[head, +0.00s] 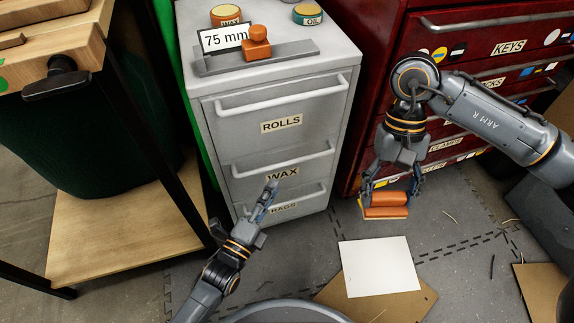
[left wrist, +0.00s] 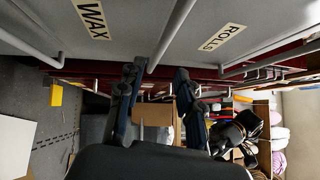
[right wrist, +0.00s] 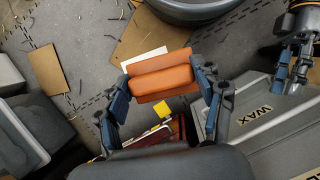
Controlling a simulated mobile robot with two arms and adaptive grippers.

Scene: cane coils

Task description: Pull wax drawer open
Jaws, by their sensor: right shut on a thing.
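The wax drawer (head: 245,178) is the middle drawer of the grey cabinet, labelled WAX, and looks flush with its neighbours. Its pale bar handle (head: 300,159) runs across above the label. My left gripper (head: 272,190) is in front of the drawer, below the handle in the head view. In the left wrist view, its two fingers (left wrist: 160,105) are apart, and the wax handle (left wrist: 170,38) runs down toward the gap between them; contact cannot be told. My right gripper (head: 390,200) is shut on an orange two-part block (right wrist: 160,77), held right of the cabinet.
The ROLLS drawer (head: 315,106) is above and the RAGS drawer (head: 305,208) below. A red tool chest (head: 385,60) stands at right, a wooden-shelved bench (head: 110,225) at left. A white sheet (head: 378,267) and brown boards lie on the floor ahead of the cabinet.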

